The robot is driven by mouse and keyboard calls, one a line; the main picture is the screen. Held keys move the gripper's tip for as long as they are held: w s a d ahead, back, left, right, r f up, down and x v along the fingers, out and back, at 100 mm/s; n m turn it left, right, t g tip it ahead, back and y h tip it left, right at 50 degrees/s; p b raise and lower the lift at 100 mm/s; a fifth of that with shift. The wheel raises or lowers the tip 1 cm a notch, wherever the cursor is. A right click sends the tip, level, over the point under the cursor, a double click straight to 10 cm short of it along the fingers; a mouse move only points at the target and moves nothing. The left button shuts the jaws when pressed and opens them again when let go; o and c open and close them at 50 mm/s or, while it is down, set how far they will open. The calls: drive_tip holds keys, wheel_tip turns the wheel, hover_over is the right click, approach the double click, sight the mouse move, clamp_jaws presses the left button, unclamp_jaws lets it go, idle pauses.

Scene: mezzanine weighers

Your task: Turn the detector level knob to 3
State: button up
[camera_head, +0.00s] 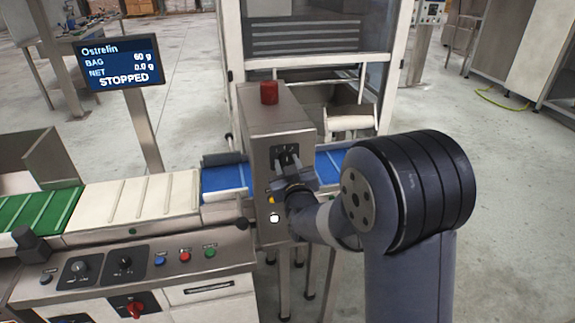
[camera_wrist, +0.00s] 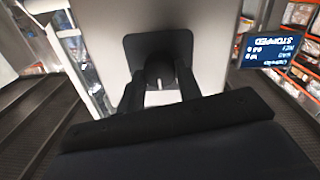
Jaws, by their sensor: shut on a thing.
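The detector (camera_head: 268,112) is a grey metal box over the blue belt, with a red lamp (camera_head: 269,92) on top. Its level knob sits on a dark plate (camera_head: 284,152) on the front face. My gripper (camera_head: 283,165) reaches that plate from the front and is shut on the knob. In the wrist view the knob (camera_wrist: 159,72) shows between the two fingers, with a light pointer mark. The dark plate (camera_wrist: 135,47) is behind it. The scale numbers cannot be read, so I cannot tell the setting. A yellow button and a white button (camera_head: 274,218) sit below the knob.
A display (camera_head: 119,62) at left reads Ostrelin, STOPPED. A control panel (camera_head: 140,270) with knobs and buttons stands front left. White, green and blue belts run left of and through the detector. Open floor (camera_head: 510,200) lies at right.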

drive_tip(key=shift+c, duration=0.8)
drive_tip(key=shift+f+b, duration=0.1)
drive_tip(key=shift+b, duration=0.3)
drive_tip(key=shift+m+b, duration=0.3)
drive_tip(key=m+b, duration=0.2)
drive_tip(key=b, duration=0.2)
drive_tip(key=shift+f+m+b, duration=0.15)
drive_tip(key=shift+m+b, duration=0.15)
drive_tip(key=shift+b, duration=0.1)
drive_tip(key=m+b, duration=0.3)
drive_tip(key=b, duration=0.1)
drive_tip(key=shift+d+r+m+b, duration=0.1)
drive_tip(key=shift+r+m+b, duration=0.1)
drive_tip(key=shift+m+b, duration=0.7)
drive_tip(key=shift+r, duration=0.15)
